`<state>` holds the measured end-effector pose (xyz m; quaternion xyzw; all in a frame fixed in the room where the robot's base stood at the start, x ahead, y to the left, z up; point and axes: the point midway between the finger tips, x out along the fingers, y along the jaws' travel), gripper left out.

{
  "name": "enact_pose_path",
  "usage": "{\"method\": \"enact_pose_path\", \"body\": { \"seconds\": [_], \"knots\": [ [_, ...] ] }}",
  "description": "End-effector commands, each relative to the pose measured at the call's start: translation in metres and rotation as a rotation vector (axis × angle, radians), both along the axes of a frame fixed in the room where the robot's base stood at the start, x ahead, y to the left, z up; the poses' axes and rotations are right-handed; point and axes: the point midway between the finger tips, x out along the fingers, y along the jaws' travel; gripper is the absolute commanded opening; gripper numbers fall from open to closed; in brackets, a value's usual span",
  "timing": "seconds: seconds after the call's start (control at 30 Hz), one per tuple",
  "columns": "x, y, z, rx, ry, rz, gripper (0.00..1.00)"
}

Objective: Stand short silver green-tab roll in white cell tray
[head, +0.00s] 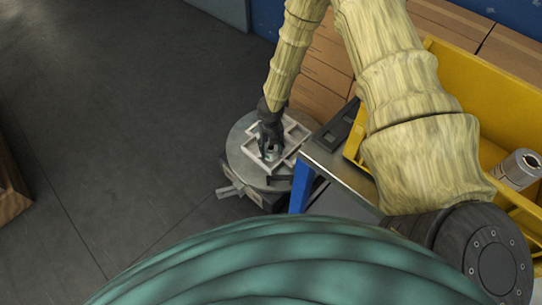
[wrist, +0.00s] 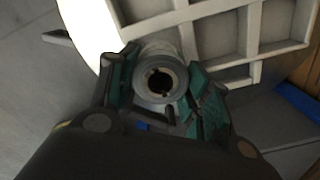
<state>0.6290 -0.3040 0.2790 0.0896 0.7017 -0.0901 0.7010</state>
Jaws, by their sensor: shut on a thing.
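My gripper (head: 270,148) points down over the white cell tray (head: 297,129), which lies on a round grey stand. In the wrist view it is shut on a silver roll (wrist: 142,84), seen end-on with a dark hollow core. The roll's axis points roughly along the camera's view. Its tab colour and its lower end are hidden. The white tray also shows in the wrist view (wrist: 186,14), with its divider walls and open cells above and right of the roll. I cannot tell whether the roll is inside a cell or above it.
The round stand (head: 238,156) has dark fittings at its base. A metal-topped bench with a blue leg (head: 300,186) is close on its right. A yellow bin (head: 485,100) there holds another silver roll (head: 519,170). Open grey floor lies left.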

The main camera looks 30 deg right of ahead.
Motion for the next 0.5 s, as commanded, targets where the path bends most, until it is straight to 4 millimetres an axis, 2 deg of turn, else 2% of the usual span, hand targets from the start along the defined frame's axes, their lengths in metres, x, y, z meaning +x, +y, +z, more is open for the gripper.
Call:
{"method": "enact_pose_path", "body": {
  "seconds": [0.17, 0.33, 0.5],
  "knots": [
    [0.0, 0.0, -0.014, -0.001, 0.0, 0.001, 0.21],
    [-0.001, 0.0, -0.036, -0.002, 0.001, 0.0, 0.21],
    [0.001, 0.0, -0.04, 0.001, -0.001, 0.0, 0.21]
  ]
}}
